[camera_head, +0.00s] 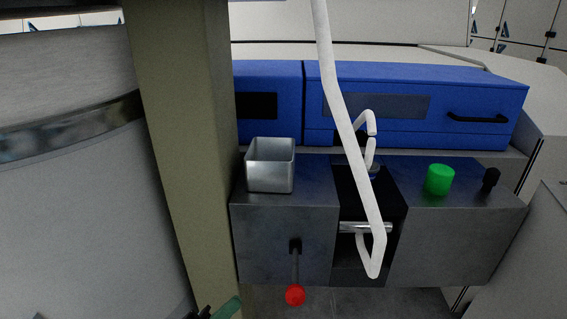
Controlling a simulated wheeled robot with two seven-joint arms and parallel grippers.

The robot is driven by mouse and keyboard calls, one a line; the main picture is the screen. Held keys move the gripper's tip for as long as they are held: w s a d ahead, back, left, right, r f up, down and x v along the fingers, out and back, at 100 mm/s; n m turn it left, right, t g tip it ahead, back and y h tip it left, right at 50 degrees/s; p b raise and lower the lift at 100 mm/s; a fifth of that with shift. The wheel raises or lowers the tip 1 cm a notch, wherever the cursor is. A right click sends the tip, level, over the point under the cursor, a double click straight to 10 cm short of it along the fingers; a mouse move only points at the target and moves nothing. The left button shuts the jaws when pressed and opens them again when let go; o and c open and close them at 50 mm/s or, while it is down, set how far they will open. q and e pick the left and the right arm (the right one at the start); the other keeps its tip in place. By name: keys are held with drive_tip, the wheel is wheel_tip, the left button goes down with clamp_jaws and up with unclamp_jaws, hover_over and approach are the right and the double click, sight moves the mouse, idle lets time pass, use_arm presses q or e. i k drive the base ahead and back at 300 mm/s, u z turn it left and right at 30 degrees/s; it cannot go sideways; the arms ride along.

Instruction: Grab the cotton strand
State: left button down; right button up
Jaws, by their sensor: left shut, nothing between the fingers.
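The cotton strand (347,117) is a thick white cord. It hangs from the top edge of the picture, slants down to the right past the dark gap in the grey machine block (440,230), and bends back up near a metal roller (353,227). A short bent white piece (366,122) shows behind it; I cannot tell whether they join. My left gripper (222,309) shows only in small part at the bottom edge, dark with a green part. It is shut and empty, left of the strand and apart from it. My right gripper is not in view.
A tan post (185,150) stands left of the block, beside a large pale drum (70,190). An open metal box (270,178), a green button (439,180) and a black knob (490,179) sit on top. A red-knobbed lever (295,295) sticks out in front. Blue housings (420,75) stand behind.

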sight(371, 143)
drive_tip(key=k, duration=1)
